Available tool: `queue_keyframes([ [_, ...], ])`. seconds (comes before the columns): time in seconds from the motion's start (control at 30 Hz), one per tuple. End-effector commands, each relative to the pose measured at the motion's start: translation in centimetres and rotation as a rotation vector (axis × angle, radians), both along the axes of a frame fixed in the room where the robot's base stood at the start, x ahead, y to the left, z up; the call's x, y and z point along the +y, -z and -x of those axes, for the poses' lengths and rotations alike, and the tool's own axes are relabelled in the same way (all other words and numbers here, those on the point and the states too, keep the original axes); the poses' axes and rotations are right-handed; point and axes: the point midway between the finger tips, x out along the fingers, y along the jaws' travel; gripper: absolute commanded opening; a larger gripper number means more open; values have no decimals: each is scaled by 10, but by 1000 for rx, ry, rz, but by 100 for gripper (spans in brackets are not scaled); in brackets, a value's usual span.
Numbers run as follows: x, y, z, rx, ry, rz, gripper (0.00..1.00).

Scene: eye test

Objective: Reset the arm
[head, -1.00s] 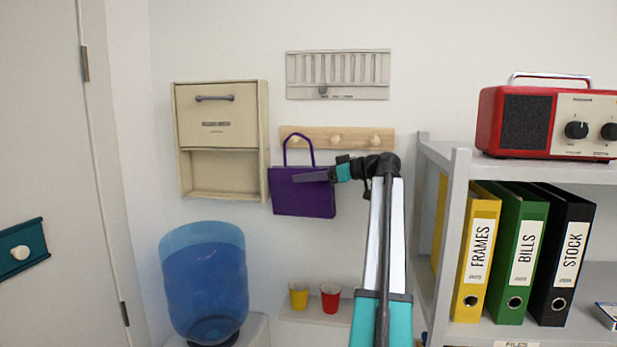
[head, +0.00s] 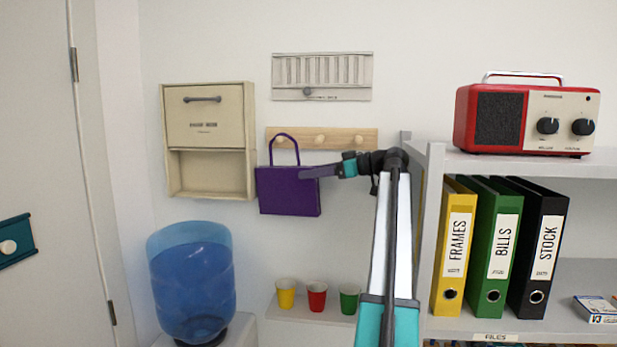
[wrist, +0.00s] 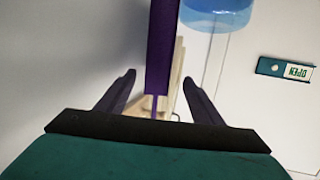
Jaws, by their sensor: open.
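My gripper (head: 304,173) is at the end of my arm, in the middle of the head view, and points left. Its fingers are open. A purple bag (head: 287,196) hangs by its handle from a wooden peg rail (head: 352,139). In the head view the fingertips overlap the bag's right edge. In the wrist view the bag (wrist: 161,45) shows edge-on, as a narrow purple strip lying in line with the gap between the two open fingers (wrist: 158,82). I cannot tell whether the fingertips touch it.
A grey shelf (head: 478,328) with binders and a red radio (head: 490,120) stands right of my arm. A beige wall box (head: 212,162) is left of the bag. Below are a blue water bottle (head: 195,285) and a ledge with yellow, red and green cups (head: 317,296).

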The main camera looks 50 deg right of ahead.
Motion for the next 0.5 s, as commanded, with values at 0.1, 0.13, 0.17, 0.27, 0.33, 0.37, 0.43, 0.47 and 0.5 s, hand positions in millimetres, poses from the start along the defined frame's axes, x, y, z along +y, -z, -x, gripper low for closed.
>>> queue_keyframes([
  [0.1, -2, -3, 3, 0, 2, 1, 61],
  [0.13, -2, -3, 3, -2, 2, 2, 61],
  [0.17, -1, -3, 3, -2, 1, 2, 61],
  [0.27, -1, -4, 3, -2, 0, 2, 61],
  [0.33, -1, -4, 2, -2, -1, 2, 61],
  [0.37, 0, -4, 2, -2, -1, 2, 61],
  [0.43, 0, -5, 2, -2, -2, 2, 61],
  [0.47, 0, -5, 2, -2, -2, 2, 61],
  [0.5, 0, -5, 2, -2, -2, 2, 61],
])
